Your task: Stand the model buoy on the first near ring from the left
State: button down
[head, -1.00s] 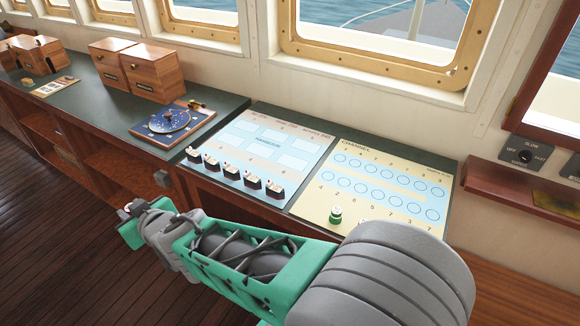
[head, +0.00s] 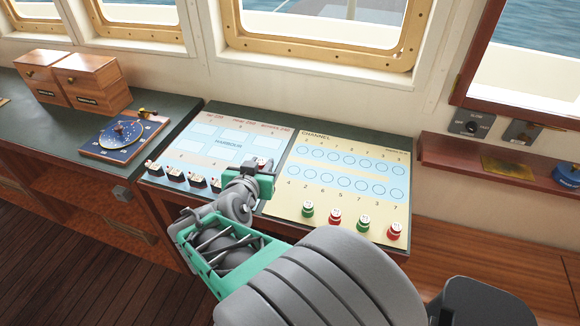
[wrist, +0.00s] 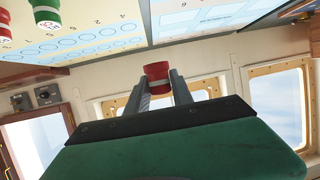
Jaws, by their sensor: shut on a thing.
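My gripper (head: 262,180) is shut on a red model buoy with a pale band, seen between the fingers in the wrist view (wrist: 157,76). In the head view the gripper hides most of this buoy. It is near the seam between the blue harbour board and the yellow channel board (head: 280,205). The channel board has a far row and a near row of blue rings. The first near ring from the left (head: 294,172) is empty and lies a little right of my gripper.
Green (head: 307,210) and red (head: 335,218) buoys stand along the channel board's near edge. Model ships (head: 172,174) line the harbour board's near edge. A blue dial plate (head: 123,135) and wooden boxes (head: 92,82) stand left. A shelf (head: 480,165) is at right.

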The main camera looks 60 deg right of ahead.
jog(key=s+d+m+g, duration=0.2)
jog(key=s+d, duration=0.1)
jog(key=s, duration=0.1)
jog(key=p, duration=0.2)
send_over(294, 170)
jog(key=shift+n, duration=0.3)
notch_tip(294, 170, down, 9)
jog(key=shift+a+r, duration=0.1)
jog(key=shift+r, duration=0.05)
notch_tip(294, 170, down, 3)
jog(key=shift+f+p, duration=0.15)
jog(key=shift+p, duration=0.45)
jog(key=c, duration=1.1)
grip_release()
jog(key=shift+f, duration=0.1)
